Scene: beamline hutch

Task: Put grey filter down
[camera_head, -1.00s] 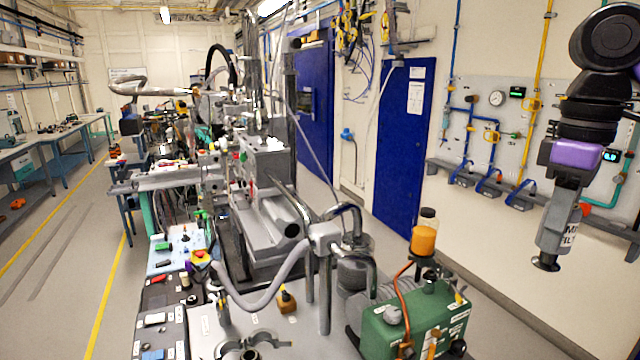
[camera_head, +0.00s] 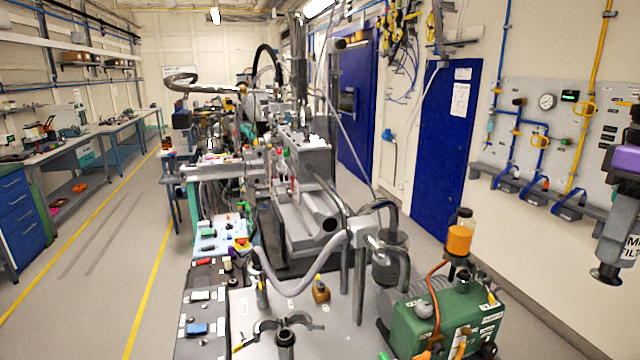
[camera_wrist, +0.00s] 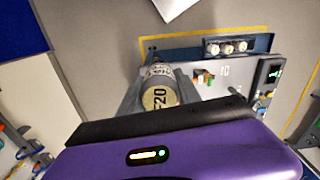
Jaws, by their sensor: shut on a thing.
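The grey filter (camera_head: 629,246) is a grey cylinder with a white label reading partly "FILT" and a dark flanged lower end. It hangs upright in the air at the right edge of the head view. My gripper (camera_head: 617,226) is shut on it, and part of the gripper is cut off by the picture edge. In the wrist view the filter's round end (camera_wrist: 159,97), marked "20", sticks out beyond the purple gripper body, between the fingers. No surface touches the filter's lower end.
A green pump (camera_head: 447,318) with an orange-filled bottle (camera_head: 459,240) stands at front right. A bench top (camera_head: 345,335) carries a clamp ring (camera_head: 285,325) and a small brown bottle (camera_head: 320,290). A dark tool mat (camera_head: 205,310) lies left of it. Open floor (camera_head: 100,290) lies at left.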

